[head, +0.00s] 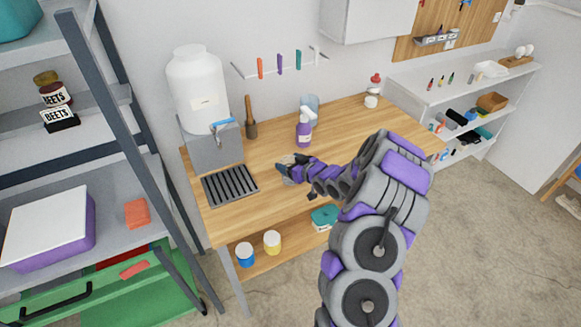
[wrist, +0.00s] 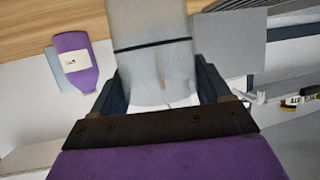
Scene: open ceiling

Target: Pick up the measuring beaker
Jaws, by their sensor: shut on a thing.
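The measuring beaker (wrist: 150,65) looks like a pale translucent vessel with a thin dark band around it. It fills the middle of the wrist view, between the two dark fingers of my gripper (wrist: 160,84), which is shut on it. In the head view my gripper (head: 284,171) is over the front of the wooden workbench, just right of the slotted dark tray. The beaker (head: 289,160) shows there only as a small pale shape, partly hidden by the gripper. I cannot tell whether it still touches the bench top.
A purple spray bottle (head: 304,130) stands behind my gripper on the workbench (head: 345,130); it also shows in the wrist view (wrist: 75,61). A slotted tray (head: 230,186) and a grey stand (head: 212,150) with a white jug (head: 197,85) are left. The bench's right side is mostly clear.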

